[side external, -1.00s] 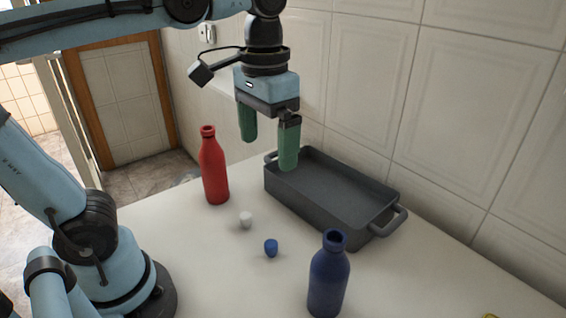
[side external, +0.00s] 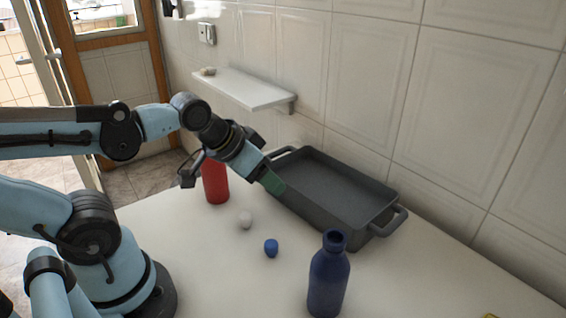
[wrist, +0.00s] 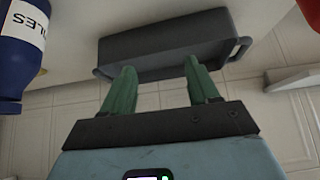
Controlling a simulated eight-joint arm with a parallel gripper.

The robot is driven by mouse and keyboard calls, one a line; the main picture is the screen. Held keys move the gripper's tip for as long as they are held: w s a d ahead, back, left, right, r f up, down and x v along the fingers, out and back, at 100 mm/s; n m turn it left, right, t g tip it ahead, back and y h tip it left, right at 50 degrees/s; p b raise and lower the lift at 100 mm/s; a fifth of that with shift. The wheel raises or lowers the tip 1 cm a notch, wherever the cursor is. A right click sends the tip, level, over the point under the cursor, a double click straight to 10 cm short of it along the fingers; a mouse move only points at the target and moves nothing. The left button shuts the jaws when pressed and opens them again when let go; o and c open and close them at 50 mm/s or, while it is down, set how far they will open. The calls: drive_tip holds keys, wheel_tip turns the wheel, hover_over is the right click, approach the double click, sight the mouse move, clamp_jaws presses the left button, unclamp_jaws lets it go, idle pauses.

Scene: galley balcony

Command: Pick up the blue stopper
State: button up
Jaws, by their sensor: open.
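The blue stopper (side external: 271,248) is a small blue piece on the pale counter, between the white stopper and the blue bottle in the side view. My gripper (side external: 274,184) is tilted, above the counter and in front of the grey tray's near left side, up and behind the stopper. In the wrist view my gripper (wrist: 160,85) shows two green fingers apart with nothing between them. The blue stopper is not visible in the wrist view.
A grey tray (side external: 385,232) stands near the wall. A blue bottle (side external: 328,280) stands at the front, and a red bottle (side external: 215,185) at the back left, partly hidden by my arm. A white stopper (side external: 245,220) sits near the blue one. A shelf (side external: 245,88) juts from the wall.

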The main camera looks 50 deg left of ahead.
drive_tip(key=g, duration=0.7)
hover_over(271, 243)
drive_tip(key=f, duration=0.1)
drive_tip(key=shift+n, duration=0.4)
drive_tip(key=f, duration=0.6)
drive_tip(key=shift+w+f, duration=0.2)
drive_tip(key=shift+s+f, duration=0.2)
drive_tip(key=shift+f, duration=2.7)
drive_tip(key=c, duration=1.1)
